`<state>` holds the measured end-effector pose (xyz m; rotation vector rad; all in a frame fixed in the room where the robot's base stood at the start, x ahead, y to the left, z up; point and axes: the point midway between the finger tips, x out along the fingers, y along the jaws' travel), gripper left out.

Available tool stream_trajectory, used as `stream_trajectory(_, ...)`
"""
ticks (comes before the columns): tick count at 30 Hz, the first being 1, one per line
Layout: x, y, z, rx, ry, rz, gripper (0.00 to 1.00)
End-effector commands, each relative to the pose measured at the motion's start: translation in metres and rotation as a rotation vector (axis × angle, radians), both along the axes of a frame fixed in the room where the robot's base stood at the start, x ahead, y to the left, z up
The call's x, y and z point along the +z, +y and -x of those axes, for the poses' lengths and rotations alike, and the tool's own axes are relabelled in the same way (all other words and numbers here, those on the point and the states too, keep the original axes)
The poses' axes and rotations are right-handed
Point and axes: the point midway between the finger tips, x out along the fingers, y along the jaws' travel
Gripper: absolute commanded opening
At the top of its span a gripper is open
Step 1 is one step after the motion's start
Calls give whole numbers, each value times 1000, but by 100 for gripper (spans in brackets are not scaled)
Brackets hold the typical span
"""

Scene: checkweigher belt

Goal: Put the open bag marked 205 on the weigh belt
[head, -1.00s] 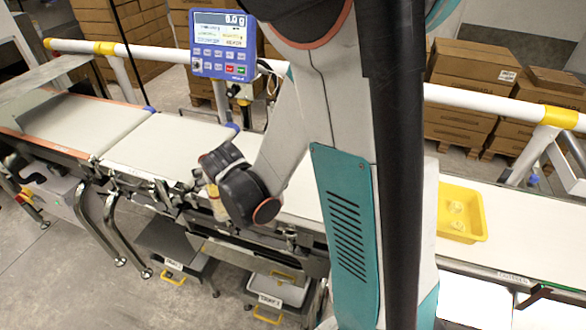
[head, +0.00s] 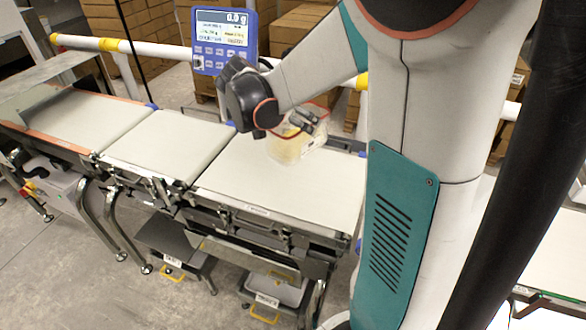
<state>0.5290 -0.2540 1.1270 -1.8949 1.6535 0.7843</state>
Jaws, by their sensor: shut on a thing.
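My gripper (head: 304,119) is shut on a clear bag (head: 288,150) with pale yellow contents and a red line along its top edge. The bag hangs roughly upright over the wide right-hand belt (head: 265,195); I cannot tell its exact height above it. No number on the bag is readable from here. The middle belt section (head: 165,147), which I take as the weigh belt, lies left of the bag and looks empty. The scale display (head: 224,38) behind the belts reads 0.0 g.
An empty belt with an orange edge (head: 70,122) continues at the left. A white rail (head: 150,52) runs behind the belts. Trays with yellow handles (head: 268,300) sit below. My arm hides much of the right side.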

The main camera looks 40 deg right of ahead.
Motion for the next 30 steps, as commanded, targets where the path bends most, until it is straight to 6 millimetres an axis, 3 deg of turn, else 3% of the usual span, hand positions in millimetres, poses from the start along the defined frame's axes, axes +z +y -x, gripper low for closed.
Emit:
stream_trajectory(3,-35,0,-1,1,0,0,30)
stream_trajectory(12,-104,0,-1,3,0,0,30)
stream_trajectory(23,-133,0,-1,3,0,0,30)
stream_trajectory(30,-166,0,-1,3,0,0,30)
